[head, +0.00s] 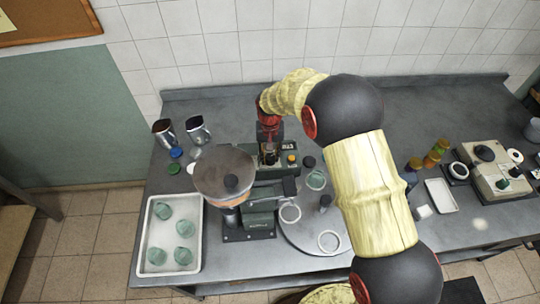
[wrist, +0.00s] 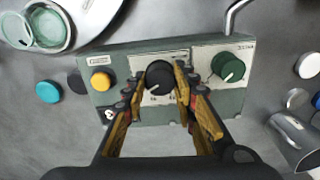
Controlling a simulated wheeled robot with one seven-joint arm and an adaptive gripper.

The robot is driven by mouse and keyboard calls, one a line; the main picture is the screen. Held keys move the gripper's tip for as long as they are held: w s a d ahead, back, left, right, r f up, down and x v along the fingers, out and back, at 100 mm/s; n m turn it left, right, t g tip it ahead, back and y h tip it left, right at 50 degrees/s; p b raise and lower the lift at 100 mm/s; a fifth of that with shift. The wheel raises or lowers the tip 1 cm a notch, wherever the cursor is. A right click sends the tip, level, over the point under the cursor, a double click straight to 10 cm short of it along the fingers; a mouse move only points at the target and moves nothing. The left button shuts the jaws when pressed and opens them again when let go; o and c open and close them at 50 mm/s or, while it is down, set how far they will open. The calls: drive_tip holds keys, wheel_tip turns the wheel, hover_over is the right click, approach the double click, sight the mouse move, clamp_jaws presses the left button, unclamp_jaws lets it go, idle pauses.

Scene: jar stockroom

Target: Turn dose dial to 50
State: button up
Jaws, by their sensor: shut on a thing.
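A green control box (wrist: 137,56) with a pale panel fills the middle of the wrist view; in the head view it sits behind the grinder. A black dial (wrist: 159,76) with a white pointer mark is at its centre, over a printed scale. My gripper (wrist: 158,86) is shut on this black dial, a finger on each side. The fingers hide part of the scale, and the numbers are too small to read. A green dial (wrist: 228,67) is to the right, apart from the fingers. In the head view my gripper (head: 269,146) reaches the box from behind.
A yellow button (wrist: 101,81) is left of the black dial. A grinder with a round hopper (head: 223,172) stands in front of the box. A white tray (head: 193,277) of green jars is at left, a round grey turntable (head: 301,239) at right. Metal jugs (head: 198,130) stand behind.

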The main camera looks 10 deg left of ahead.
sight(270, 156)
drive_tip(key=o, duration=1.2)
drive_tip(key=shift+c, duration=0.2)
wheel_tip(270, 156, up, 12)
idle(0.3)
